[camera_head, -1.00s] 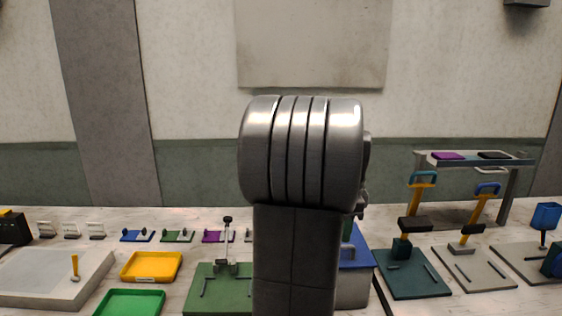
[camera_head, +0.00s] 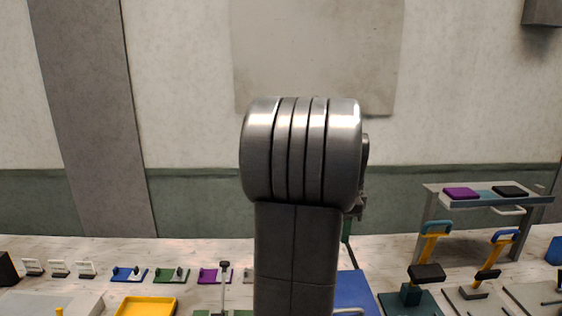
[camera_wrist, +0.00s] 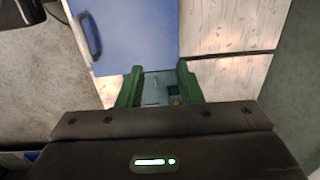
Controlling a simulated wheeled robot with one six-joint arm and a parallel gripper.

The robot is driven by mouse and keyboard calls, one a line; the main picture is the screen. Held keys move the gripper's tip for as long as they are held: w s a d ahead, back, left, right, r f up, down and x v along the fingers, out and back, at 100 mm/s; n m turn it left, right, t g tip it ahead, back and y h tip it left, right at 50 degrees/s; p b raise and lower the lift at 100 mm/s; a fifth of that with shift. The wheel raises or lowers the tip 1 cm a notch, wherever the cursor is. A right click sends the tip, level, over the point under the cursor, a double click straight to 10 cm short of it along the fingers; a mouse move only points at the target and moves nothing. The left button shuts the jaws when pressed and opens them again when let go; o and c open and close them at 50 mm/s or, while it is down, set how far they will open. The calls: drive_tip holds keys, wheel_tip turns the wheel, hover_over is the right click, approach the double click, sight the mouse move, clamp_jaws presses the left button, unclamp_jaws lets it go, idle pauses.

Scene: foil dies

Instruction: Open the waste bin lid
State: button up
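A blue panel with a pale edge, which looks like the waste bin lid (camera_wrist: 138,35), fills the upper middle of the wrist view. A dark curved handle (camera_wrist: 91,38) shows at its left edge. In the head view a blue lid (camera_head: 354,290) shows low, right of my arm, with a pale handle at the bottom edge; the body beneath is out of frame. My gripper (camera_wrist: 160,73) has its two green fingers apart, just below the panel's near edge in the wrist view. Whether they touch it I cannot tell.
A raised shelf (camera_head: 486,196) with purple and black pads stands at the right, with several yellow-handled fixtures below it. A yellow tray (camera_head: 147,307) and several small blue, green and purple fixtures lie left on the pale bench (camera_head: 60,248).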

drive_tip(key=shift+w+r+g, duration=0.15)
drive_tip(key=shift+w+g, duration=0.3)
drive_tip(key=shift+w, duration=0.3)
drive_tip(key=shift+w+r+g, duration=0.15)
drive_tip(key=shift+w+g, duration=0.3)
drive_tip(key=shift+w, duration=0.3)
